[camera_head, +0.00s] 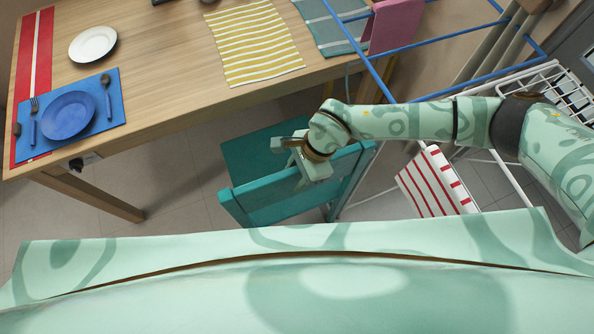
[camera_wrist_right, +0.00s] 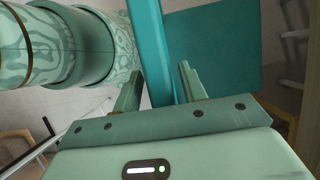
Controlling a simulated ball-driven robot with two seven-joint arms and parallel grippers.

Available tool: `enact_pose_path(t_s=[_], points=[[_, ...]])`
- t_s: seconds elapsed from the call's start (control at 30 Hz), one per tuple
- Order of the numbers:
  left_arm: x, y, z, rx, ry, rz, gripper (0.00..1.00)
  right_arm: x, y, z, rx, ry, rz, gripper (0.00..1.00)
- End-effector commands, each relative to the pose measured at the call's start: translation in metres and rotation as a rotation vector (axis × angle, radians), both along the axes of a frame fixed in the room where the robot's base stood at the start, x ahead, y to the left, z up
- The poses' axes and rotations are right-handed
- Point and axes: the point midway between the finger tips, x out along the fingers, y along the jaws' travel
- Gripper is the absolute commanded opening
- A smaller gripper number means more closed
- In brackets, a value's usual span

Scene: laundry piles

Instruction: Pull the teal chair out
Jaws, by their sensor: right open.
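The teal chair (camera_head: 258,205) stands at the near side of the wooden table, its seat reaching toward the table edge and its backrest facing me. My right gripper (camera_head: 290,158) is at the top rail of the backrest. In the right wrist view, the chair's teal rail (camera_wrist_right: 150,45) runs between the two spread fingers of the right gripper (camera_wrist_right: 160,85), with a gap visible on the right side. Contact with the left finger cannot be told. The teal seat (camera_wrist_right: 215,50) shows beyond. My left gripper is out of view.
The wooden table (camera_head: 165,65) holds a blue placemat (camera_head: 85,95), a white plate (camera_head: 93,44) and a yellow striped cloth (camera_head: 250,45). A blue rack (camera_head: 455,36) and a red-striped cloth (camera_head: 437,183) are right of the chair. Floor is bare left of the chair.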

Motion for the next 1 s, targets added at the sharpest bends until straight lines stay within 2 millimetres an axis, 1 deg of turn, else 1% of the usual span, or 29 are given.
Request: enact_pose_path(t_s=[0.07, 0.17, 0.27, 0.5, 0.6, 0.7, 0.83, 1.0], points=[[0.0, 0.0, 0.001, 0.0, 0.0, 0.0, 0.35, 0.001, -0.001, 0.003, 0.001, -0.002, 0.0, 0.42], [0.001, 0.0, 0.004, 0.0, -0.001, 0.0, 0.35, 0.003, -0.004, 0.014, 0.002, -0.005, 0.0, 0.42], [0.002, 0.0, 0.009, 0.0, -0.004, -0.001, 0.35, 0.006, -0.012, 0.034, 0.001, -0.005, 0.0, 0.42], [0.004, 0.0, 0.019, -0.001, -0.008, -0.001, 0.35, 0.013, -0.037, 0.095, 0.001, -0.005, 0.0, 0.42], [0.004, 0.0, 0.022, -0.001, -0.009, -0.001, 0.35, 0.016, -0.046, 0.117, 0.0, -0.004, -0.002, 0.42], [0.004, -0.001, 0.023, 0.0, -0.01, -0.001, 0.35, 0.017, -0.053, 0.133, -0.001, -0.002, -0.002, 0.42], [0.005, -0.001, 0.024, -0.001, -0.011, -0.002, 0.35, 0.019, -0.058, 0.146, -0.001, 0.0, -0.001, 0.42], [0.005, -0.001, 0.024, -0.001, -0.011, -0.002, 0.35, 0.019, -0.06, 0.151, 0.0, 0.001, 0.0, 0.42]])
